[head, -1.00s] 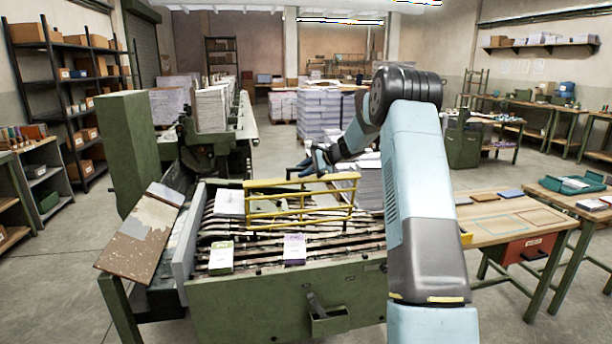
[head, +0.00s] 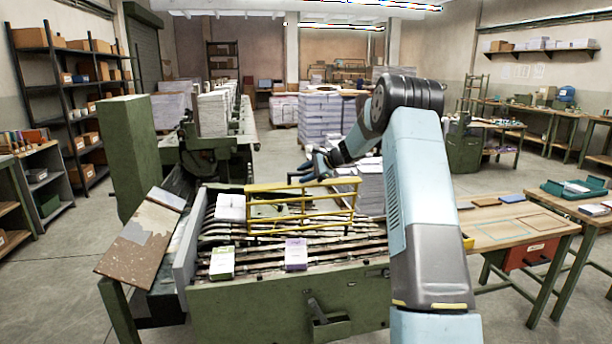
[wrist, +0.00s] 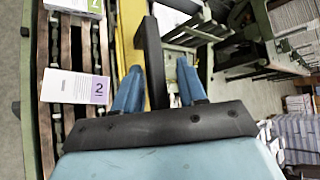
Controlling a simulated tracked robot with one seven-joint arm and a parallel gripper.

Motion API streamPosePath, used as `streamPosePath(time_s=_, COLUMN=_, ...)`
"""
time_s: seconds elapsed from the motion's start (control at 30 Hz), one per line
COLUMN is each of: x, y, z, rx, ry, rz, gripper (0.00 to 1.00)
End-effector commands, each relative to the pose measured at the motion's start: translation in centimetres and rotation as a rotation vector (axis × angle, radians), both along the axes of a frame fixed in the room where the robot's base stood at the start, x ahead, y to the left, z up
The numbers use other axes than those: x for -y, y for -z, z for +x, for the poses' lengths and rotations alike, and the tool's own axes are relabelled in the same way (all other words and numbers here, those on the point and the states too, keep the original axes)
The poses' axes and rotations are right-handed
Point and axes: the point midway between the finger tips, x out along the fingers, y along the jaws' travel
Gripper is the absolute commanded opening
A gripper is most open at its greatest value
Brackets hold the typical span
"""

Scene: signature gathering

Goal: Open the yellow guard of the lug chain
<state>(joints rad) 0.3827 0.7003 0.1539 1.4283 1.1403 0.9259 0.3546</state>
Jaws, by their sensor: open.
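The yellow guard (head: 300,184) is a frame of rails over the lug chain (head: 262,258), at the chain's far side in the head view. In the wrist view, part of the yellow guard (wrist: 128,35) runs just beyond the fingers. My gripper (wrist: 158,78) is open, with a dark bar (wrist: 152,50) lying between its two blue fingers. I cannot tell whether either finger touches the bar.
A green-labelled stack (head: 222,262), a purple-labelled stack (head: 296,254) and a white stack (head: 231,207) lie along the chain. A worn panel (head: 137,240) slopes at the left end. A wooden table (head: 520,230) stands at right.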

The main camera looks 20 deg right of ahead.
Motion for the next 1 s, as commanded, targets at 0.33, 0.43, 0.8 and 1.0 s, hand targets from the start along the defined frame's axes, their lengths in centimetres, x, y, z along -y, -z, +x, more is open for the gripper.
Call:
streamPosePath(time_s=0.33, x=2.3, y=-1.7, z=-1.7, rx=0.001, ry=0.002, rz=-0.001, gripper=0.43)
streamPosePath(time_s=0.43, x=3.6, y=-2.7, z=-2.8, rx=0.000, ry=0.002, rz=-0.001, gripper=0.43)
streamPosePath(time_s=0.8, x=8.1, y=-6.2, z=-6.3, rx=0.001, ry=0.002, rz=-0.001, gripper=0.43)
streamPosePath(time_s=1.0, x=9.1, y=-7.0, z=-7.1, rx=0.000, ry=0.001, rz=-0.001, gripper=0.43)
